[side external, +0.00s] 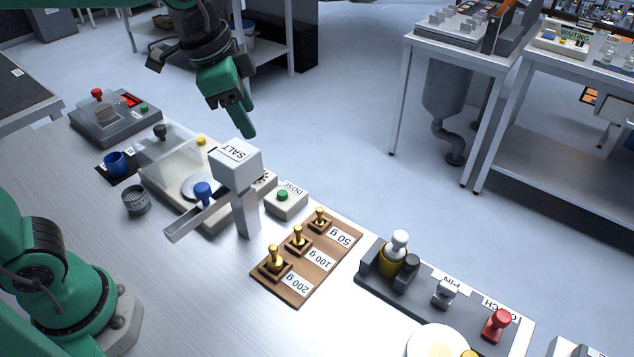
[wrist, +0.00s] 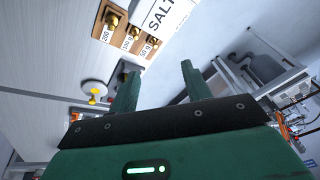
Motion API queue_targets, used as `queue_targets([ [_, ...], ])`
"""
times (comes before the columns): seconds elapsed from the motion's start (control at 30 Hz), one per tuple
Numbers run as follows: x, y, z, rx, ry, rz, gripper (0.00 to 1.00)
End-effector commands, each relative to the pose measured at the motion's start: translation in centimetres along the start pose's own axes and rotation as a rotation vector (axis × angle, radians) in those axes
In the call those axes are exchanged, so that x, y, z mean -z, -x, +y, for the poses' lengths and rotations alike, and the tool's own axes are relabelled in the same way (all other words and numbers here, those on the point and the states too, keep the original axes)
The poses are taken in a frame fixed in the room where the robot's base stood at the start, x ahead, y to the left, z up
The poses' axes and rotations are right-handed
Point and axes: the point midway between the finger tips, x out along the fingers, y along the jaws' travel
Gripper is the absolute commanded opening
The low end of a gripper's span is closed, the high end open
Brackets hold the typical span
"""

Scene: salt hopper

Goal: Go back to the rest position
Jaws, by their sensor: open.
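My gripper (side external: 240,122) is in the air above and behind the salt hopper (side external: 236,165), pointing down in the side view. It holds nothing. In the wrist view its two green fingers stand apart (wrist: 158,82), with an empty gap between them. The hopper is a grey block marked SALT on a post with a chute, and it shows at the top of the wrist view (wrist: 170,12). A blue-knobbed pan (side external: 201,190) sits by the chute. The gripper appears clear of the bench and of the hopper.
Beside the hopper are a DOSE button box (side external: 287,201), a wooden weight board (side external: 305,268) with three brass weights, a clear-covered scale (side external: 165,155), a blue cup (side external: 116,163) and a red-knobbed device (side external: 110,118). A dark rack (side external: 420,292) stands right. The bench front is bare.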

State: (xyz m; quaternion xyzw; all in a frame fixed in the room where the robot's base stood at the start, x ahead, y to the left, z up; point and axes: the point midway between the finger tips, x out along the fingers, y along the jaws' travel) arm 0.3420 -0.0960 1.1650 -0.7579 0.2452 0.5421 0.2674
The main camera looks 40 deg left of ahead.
Motion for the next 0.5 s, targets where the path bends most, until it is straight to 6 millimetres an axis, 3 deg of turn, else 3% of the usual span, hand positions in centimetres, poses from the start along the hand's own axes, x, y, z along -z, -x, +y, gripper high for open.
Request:
queue_targets([
  [0.2,-5.2,1.3,-0.3,0.05,0.226,0.043,0.48],
  [0.5,-11.6,1.5,0.3,0.112,0.527,0.107,0.48],
])
